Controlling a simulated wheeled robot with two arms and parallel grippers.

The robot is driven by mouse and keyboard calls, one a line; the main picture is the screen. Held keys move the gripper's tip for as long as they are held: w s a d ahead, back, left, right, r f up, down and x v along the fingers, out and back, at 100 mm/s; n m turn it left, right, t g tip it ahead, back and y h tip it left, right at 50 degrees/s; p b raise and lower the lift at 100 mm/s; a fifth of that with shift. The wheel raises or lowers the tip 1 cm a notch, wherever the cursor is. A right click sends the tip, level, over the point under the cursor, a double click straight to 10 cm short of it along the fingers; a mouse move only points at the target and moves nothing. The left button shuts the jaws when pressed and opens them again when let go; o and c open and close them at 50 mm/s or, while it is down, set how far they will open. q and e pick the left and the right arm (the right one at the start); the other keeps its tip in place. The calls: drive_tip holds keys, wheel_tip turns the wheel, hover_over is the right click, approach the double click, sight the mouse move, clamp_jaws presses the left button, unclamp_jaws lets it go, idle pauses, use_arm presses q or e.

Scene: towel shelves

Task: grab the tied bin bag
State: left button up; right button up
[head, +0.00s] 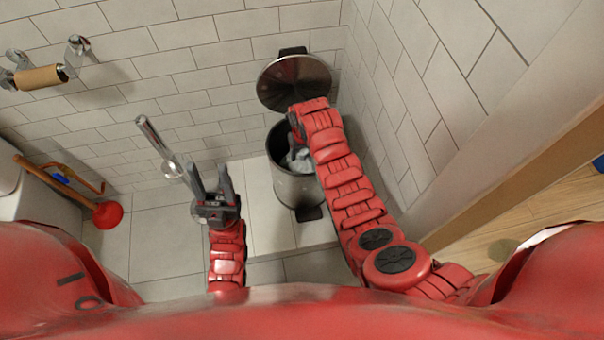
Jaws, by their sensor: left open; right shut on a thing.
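The tied bin bag (298,159) is a pale grey bundle inside the open metal bin (296,188); only part of it shows. The bin's round lid (294,82) stands raised against the back wall. My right gripper (296,135) reaches into the bin's mouth from above and is shut on the bag; its fingertips are mostly hidden by my arm. My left gripper (212,184) is open and empty, to the left of the bin and apart from it.
A toilet brush with a metal handle (155,138) stands left of the bin. A red plunger (107,214) lies further left. An empty toilet roll holder (40,77) is on the tiled wall. A wall is close on the bin's right. The tiled floor in front is clear.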

clamp_jaws()
drive_tip(key=shift+r, duration=0.1)
